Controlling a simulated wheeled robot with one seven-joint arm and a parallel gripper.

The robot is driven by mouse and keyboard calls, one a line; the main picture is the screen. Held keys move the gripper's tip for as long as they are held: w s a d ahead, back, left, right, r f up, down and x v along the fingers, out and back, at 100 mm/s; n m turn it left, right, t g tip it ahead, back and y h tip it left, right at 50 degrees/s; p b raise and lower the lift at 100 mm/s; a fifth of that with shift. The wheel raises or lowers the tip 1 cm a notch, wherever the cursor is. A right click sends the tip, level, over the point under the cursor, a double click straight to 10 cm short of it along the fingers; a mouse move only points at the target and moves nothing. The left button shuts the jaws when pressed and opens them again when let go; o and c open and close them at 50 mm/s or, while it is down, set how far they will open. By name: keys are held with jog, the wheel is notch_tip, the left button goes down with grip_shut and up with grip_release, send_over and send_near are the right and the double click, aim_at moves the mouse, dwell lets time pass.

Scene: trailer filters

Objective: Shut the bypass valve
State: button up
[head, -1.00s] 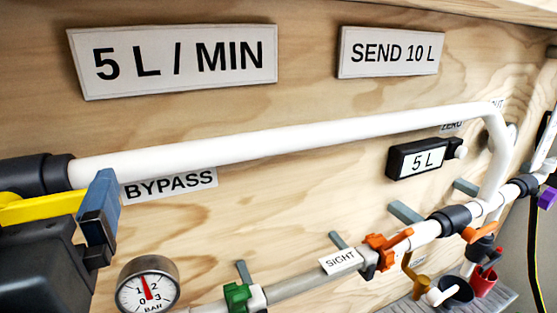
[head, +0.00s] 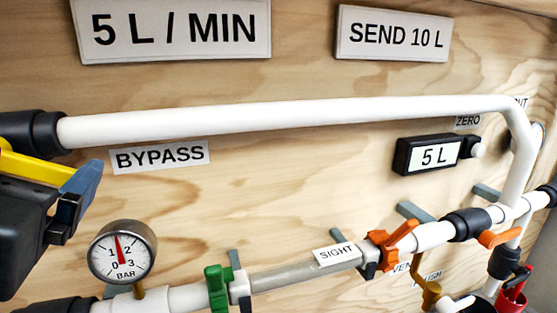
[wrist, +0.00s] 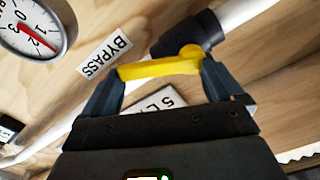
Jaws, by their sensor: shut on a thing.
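The bypass pipe (head: 290,117) is a long white tube across the upper board, above the BYPASS label (head: 160,156). A black fitting (head: 32,132) is at its left end. The yellow valve lever (head: 35,167) slopes down to the right just below that fitting. In the wrist view the lever (wrist: 155,69) runs from a round yellow hub beside the black fitting (wrist: 185,42). My gripper (wrist: 158,76) is shut on the lever, with one blue-grey finger at each side. My gripper also shows at the left edge of the head view (head: 72,190).
A pressure gauge (head: 122,251) stands close to the right of my gripper. Below run a lower pipe with a green lever (head: 217,289), an orange valve (head: 390,245) and a SIGHT label (head: 341,253). A 5 L display (head: 434,155) is at right.

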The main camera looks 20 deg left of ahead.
jog(key=f+m+b, duration=0.1)
jog(key=m+b, duration=0.1)
jog(key=shift+s+a+f+m+b, duration=0.1)
jog(key=shift+f+m+b, duration=0.1)
jog(key=shift+m+b, duration=0.2)
jog(key=shift+s+a+f+m+b, duration=0.2)
jog(key=shift+a+f+m+b, duration=0.15)
jog(key=shift+m+b, duration=1.25)
jog(key=shift+s+a+f+m+b, duration=0.2)
jog(key=shift+s+a+m+b, duration=0.1)
jog(key=shift+m+b, duration=1.35)
jog(key=shift+s+a+f+m+b, duration=0.15)
jog(key=shift+a+f+m+b, duration=0.2)
jog(key=shift+m+b, duration=1.25)
jog(key=shift+r+m, duration=0.1)
jog(key=shift+m, duration=0.15)
jog(key=o, duration=1.1)
jog(key=shift+o, duration=0.2)
jog(key=shift+s, duration=0.15)
jog(key=v, duration=0.7)
jog(key=shift+s+d, duration=0.2)
jog(key=shift+s, duration=0.05)
